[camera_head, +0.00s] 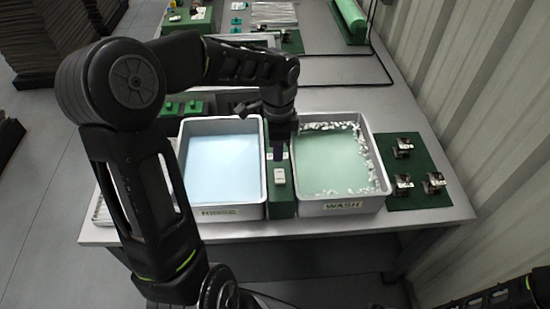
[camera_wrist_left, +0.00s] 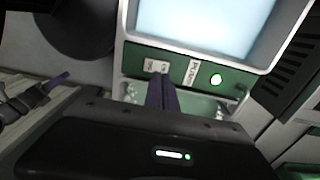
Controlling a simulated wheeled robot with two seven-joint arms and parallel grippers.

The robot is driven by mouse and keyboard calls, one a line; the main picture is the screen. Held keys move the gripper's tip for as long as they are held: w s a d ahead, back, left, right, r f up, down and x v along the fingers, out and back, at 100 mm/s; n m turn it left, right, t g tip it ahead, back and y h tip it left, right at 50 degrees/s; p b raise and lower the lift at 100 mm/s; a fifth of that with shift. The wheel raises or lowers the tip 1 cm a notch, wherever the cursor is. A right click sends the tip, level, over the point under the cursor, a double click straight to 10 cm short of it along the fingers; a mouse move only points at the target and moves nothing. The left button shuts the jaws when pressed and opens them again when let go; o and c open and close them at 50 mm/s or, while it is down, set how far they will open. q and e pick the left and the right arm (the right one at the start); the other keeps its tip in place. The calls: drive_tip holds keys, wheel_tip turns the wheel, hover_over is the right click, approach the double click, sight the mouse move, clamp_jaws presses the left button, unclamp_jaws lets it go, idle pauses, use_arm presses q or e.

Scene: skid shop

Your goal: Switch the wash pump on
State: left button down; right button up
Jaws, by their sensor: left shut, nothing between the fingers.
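A green pump panel (camera_head: 283,207) lies between the two tubs, partly hidden behind my left arm in the head view. My right gripper is out of view.
A tub of pale blue liquid (camera_head: 226,213) stands left of the panel. A green mat (camera_head: 418,196) with several metal parts lies right of the wash tub. A corrugated wall (camera_head: 470,90) bounds the right side. The table's front edge is close to the tubs.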

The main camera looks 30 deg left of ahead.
use_arm(q)
wheel_tip(320, 180, up, 8)
drive_tip(key=shift+w+f, duration=0.2)
drive_tip(key=shift+w, duration=0.1)
idle(0.4)
